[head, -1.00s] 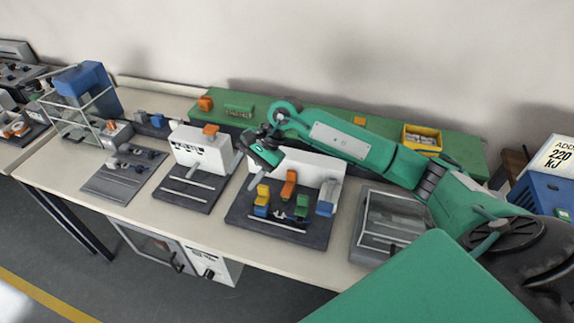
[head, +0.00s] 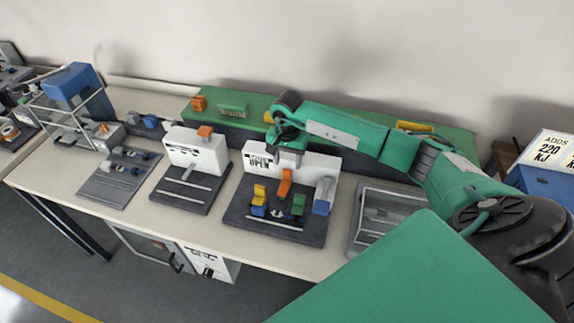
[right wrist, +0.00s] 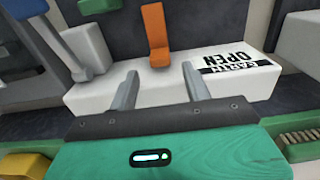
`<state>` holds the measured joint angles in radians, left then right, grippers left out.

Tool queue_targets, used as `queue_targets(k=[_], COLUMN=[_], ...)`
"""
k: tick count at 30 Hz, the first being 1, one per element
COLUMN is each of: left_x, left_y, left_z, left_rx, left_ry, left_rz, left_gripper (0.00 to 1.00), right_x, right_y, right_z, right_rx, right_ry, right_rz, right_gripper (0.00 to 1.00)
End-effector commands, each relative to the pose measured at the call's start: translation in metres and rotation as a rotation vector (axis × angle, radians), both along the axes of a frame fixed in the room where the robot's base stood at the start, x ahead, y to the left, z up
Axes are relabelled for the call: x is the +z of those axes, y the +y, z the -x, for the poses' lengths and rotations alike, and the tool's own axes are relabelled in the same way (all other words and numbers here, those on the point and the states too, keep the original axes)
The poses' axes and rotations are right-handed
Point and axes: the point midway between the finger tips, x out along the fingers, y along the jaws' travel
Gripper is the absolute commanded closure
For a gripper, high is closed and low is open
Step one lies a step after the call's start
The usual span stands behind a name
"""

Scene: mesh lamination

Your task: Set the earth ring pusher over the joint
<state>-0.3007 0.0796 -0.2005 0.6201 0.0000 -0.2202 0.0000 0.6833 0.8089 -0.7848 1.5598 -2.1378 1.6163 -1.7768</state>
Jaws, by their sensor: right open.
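The station marked EARTH OPEN has a white block (head: 308,165) at the back of a dark base plate (head: 240,222). An orange upright piece (head: 285,183), which looks like the earth pusher, stands in front of the block. In the right wrist view the orange piece (right wrist: 155,35) shows beyond the white block (right wrist: 235,85), roughly in line with the gap between my fingers. My right gripper (right wrist: 160,72) is open and empty over the block, apart from the orange piece. The joint cannot be made out for certain. My left gripper is not in view.
On the same plate stand a yellow-and-blue piece (head: 259,197), a green piece (head: 298,205) and a blue-grey lever (head: 324,196). A clear-lidded box (head: 385,215) is to the right. A similar station (head: 190,178) is to the left. A green shelf (head: 235,105) runs behind.

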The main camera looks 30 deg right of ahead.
Motion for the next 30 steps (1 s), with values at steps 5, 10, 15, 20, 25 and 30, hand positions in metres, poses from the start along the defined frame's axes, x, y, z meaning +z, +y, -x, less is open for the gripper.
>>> queue_targets(k=[5,10,15,20,25,30], left_x=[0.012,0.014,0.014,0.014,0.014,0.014], left_y=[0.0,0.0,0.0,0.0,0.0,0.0], left_z=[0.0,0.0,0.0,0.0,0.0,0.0], left_rx=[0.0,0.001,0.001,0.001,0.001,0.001], left_ry=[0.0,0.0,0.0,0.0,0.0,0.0], left_rz=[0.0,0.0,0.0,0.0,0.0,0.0], left_gripper=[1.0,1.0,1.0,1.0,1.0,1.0], right_x=[-0.027,-0.041,-0.044,-0.044,-0.044,-0.044], right_y=[0.001,0.001,0.001,0.001,0.001,0.001], right_z=[0.0,0.0,0.0,0.0,0.0,0.0], right_rx=[-0.001,-0.001,0.0,0.0,0.0,0.0], right_ry=[0.003,0.0,-0.001,0.0,0.0,0.0], right_rz=[-0.003,-0.001,-0.002,-0.001,-0.001,-0.001], right_gripper=[0.51,0.51,0.51,0.53,0.86,1.0])
